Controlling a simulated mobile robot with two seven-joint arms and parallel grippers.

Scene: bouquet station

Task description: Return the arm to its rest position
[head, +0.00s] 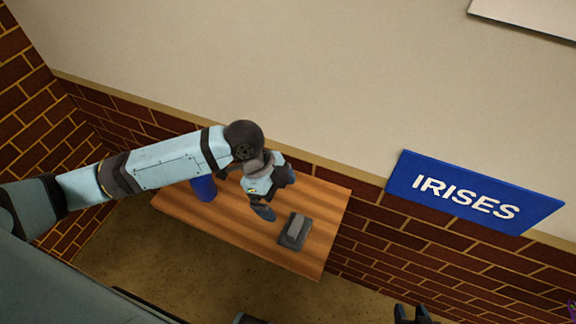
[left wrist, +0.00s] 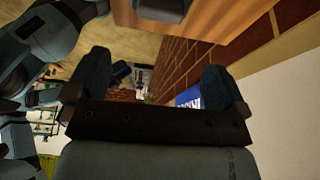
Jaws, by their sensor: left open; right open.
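My left arm reaches in from the left in the head view. Its gripper (head: 264,206) is over the wooden table, between a blue cylindrical container (head: 203,188) and a dark grey block-like object (head: 294,231). In the left wrist view the two dark blue fingers of the left gripper (left wrist: 155,82) stand wide apart with nothing between them. My right gripper (head: 411,314) shows only as dark fingertips at the bottom edge of the head view. They are apart, and no held object shows between them.
The wooden table (head: 325,205) stands against a brick wall (head: 400,240). A blue sign reading IRISES (head: 470,194) is on the wall to the right. A small purple thing (head: 572,310) shows at the right edge. Floor (head: 130,235) is bare left of the table.

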